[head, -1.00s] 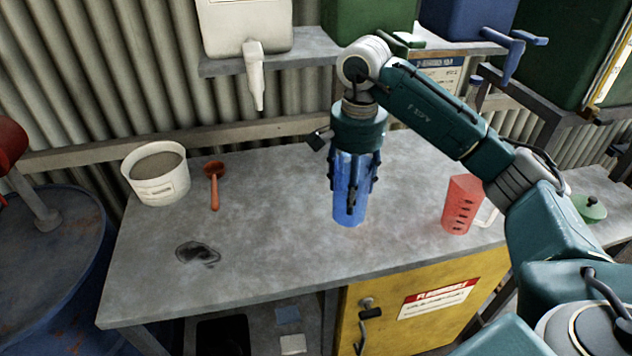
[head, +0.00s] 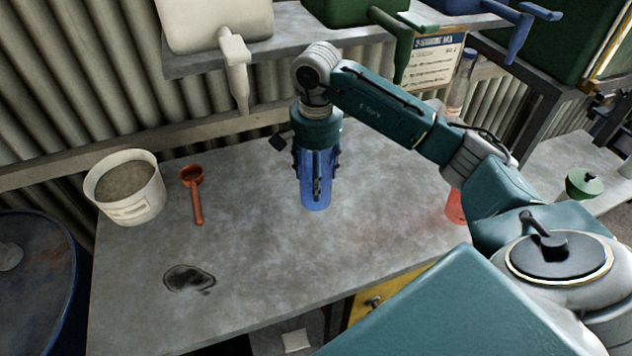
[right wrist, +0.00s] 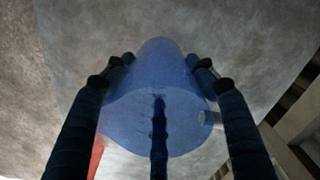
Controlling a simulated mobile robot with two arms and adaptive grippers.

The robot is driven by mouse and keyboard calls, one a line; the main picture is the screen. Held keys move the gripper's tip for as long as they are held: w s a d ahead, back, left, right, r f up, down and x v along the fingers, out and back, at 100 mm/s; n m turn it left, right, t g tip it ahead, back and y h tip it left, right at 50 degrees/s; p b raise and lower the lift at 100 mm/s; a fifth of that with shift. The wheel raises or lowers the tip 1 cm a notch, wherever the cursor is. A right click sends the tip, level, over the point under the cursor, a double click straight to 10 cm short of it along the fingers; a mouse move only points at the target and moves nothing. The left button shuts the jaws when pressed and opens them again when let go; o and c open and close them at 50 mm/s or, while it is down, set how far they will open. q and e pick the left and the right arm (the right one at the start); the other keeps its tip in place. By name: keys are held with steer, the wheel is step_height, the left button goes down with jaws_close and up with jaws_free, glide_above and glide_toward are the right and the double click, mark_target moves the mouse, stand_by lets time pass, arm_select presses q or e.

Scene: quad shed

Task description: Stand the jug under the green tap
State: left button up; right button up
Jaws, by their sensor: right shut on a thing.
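The green tap (head: 404,38) hangs from a green container (head: 345,8) on the shelf in the head view. My right gripper (head: 318,178) points down and is shut on a blue cylindrical vessel (head: 316,201), upright at the bench; I cannot tell whether its base touches. In the right wrist view the fingers surround the translucent blue vessel (right wrist: 150,120). The vessel is left of and below the green tap. A red measuring jug (head: 455,207) on the bench is mostly hidden behind my right arm. My left gripper is not in view.
White (head: 236,70) and blue (head: 519,38) taps flank the green one. A clear bottle (head: 461,85) stands behind my arm. The middle front is clear.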

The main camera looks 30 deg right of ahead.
step_height(320, 180, down, 3)
steer(key=shift+r+p, duration=0.1)
steer(key=shift+p, duration=0.2)
steer(key=shift+f, duration=0.25)
steer(key=o, duration=1.2)
steer(key=shift+c, duration=0.2)
steer(key=shift+o, duration=0.6)
steer(key=shift+r, duration=0.1)
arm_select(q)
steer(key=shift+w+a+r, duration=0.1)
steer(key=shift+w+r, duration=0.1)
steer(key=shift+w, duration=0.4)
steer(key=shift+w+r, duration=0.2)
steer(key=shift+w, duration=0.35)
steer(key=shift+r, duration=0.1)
